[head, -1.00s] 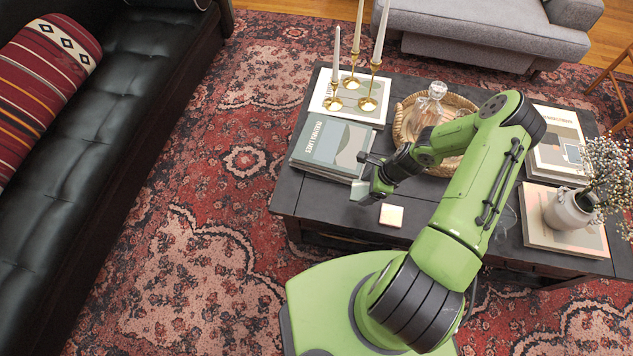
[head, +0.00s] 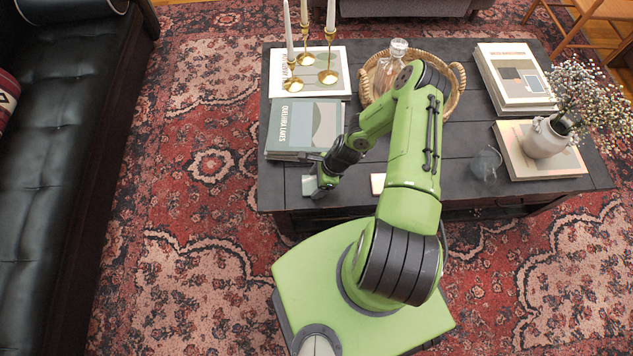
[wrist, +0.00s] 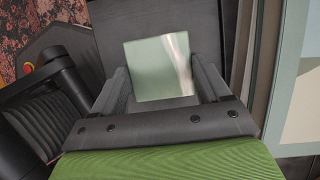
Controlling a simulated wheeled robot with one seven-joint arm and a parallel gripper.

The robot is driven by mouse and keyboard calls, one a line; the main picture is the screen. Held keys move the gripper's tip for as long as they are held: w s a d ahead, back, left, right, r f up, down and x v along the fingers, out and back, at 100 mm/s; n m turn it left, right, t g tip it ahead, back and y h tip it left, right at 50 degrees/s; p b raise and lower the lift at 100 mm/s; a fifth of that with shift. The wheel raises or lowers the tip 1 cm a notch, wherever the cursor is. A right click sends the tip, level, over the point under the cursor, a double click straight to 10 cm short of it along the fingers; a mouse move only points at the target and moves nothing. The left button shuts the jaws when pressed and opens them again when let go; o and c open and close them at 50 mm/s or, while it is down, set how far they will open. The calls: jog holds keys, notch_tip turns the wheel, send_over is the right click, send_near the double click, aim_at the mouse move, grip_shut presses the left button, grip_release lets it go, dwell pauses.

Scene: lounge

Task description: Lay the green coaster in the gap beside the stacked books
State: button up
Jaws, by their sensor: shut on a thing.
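My gripper (head: 315,188) is shut on the green coaster (head: 309,184), a small pale green square, near the table's front left. In the wrist view the coaster (wrist: 158,66) sits between the two fingers (wrist: 160,84), with its face toward the camera. The stacked books (head: 304,127), topped by a grey-green cover, lie just behind the gripper on the coffee table (head: 283,183). Their edge also shows at the right of the wrist view (wrist: 296,75). Bare dark tabletop lies in front of the stack. I cannot tell whether the coaster touches the table.
A cream coaster (head: 378,183) lies to the right, partly beside my arm. Candlesticks stand on a book (head: 281,83) behind the stack. A wicker tray (head: 457,92) holds a decanter (head: 397,52). A glass (head: 485,164) and a vase (head: 545,140) on books stand at right.

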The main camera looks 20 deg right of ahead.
jog(key=o, duration=1.1)
jog(key=shift+o, duration=0.2)
jog(key=shift+r, duration=0.25)
jog(key=s+d+r+n+h+p, duration=0.15)
jog(key=r+n, duration=0.45)
jog(key=r, duration=1.3)
jog(key=d+r+n+h+p, duration=0.25)
jog(key=r+n, duration=0.35)
jog(key=r, duration=1.3)
jog(key=s+a+r+n+t, duration=0.2)
jog(key=s+r+n, duration=0.2)
jog(key=s+r, duration=0.3)
jog(key=s+a+r+n+t, duration=0.2)
jog(key=s+a+r+n, duration=0.1)
jog(key=s+r+n, duration=0.2)
jog(key=s+r, duration=0.2)
jog(key=s, duration=0.1)
jog(key=shift+s+r+n, duration=0.2)
jog(key=shift+s+n, duration=0.05)
jog(key=shift+n, duration=0.05)
